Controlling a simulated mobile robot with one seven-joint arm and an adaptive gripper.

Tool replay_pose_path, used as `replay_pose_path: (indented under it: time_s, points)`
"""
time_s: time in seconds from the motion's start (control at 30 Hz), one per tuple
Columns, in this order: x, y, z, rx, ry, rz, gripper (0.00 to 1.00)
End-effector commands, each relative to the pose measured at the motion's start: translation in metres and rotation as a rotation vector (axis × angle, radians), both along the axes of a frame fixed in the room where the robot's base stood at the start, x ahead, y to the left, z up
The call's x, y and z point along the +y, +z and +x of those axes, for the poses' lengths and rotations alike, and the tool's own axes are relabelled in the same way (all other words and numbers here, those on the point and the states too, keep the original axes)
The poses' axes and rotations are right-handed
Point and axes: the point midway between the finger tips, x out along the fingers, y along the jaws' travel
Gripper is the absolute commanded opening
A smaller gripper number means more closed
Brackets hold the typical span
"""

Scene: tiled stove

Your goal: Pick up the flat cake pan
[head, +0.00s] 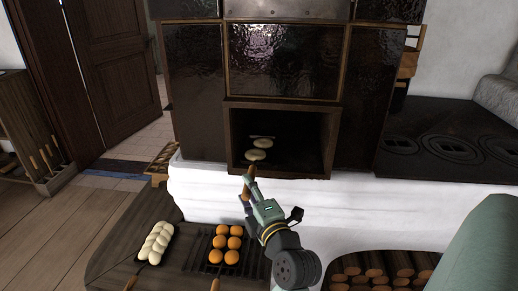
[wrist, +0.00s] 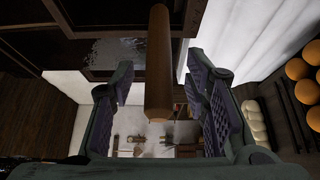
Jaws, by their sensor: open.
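The flat cake pan is in the dark stove opening, its body hard to make out in the shade. Two pale flat cakes (head: 256,154) lie there, one behind the other. Its wooden handle (head: 247,186) sticks out over the opening's front edge towards me. My gripper (head: 249,181) is at this handle in the head view and partly covers it. In the wrist view the handle (wrist: 158,55) runs between the two open fingers, with a gap on each side. The fingers do not visibly press on it.
The opening (head: 318,145) has walls on both sides. A black hotplate top (head: 440,140) lies to the right, and firewood (head: 375,272) is stacked below.

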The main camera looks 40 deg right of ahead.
Motion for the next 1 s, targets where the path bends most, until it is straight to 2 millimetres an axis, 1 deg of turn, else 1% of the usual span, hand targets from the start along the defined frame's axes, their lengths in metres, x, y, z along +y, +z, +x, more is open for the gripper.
replay_pose_path:
  time_s: [0.03, 0.13, 0.2, 0.3, 0.4, 0.57, 0.67, 1.0]
  points:
    - [-0.002, 0.004, 0.007, 0.002, 0.002, 0.003, 0.42]
    - [-0.008, 0.006, 0.022, 0.002, 0.002, 0.003, 0.42]
    - [-0.011, 0.005, 0.032, 0.002, 0.003, 0.002, 0.42]
    - [-0.014, 0.003, 0.041, 0.002, 0.001, 0.001, 0.42]
    - [-0.016, 0.002, 0.045, 0.001, 0.000, 0.000, 0.42]
    - [-0.016, 0.001, 0.045, 0.001, 0.000, 0.000, 0.42]
    - [-0.016, 0.001, 0.045, 0.001, 0.000, 0.000, 0.37]
    - [-0.016, 0.001, 0.044, 0.001, 0.000, 0.000, 0.14]
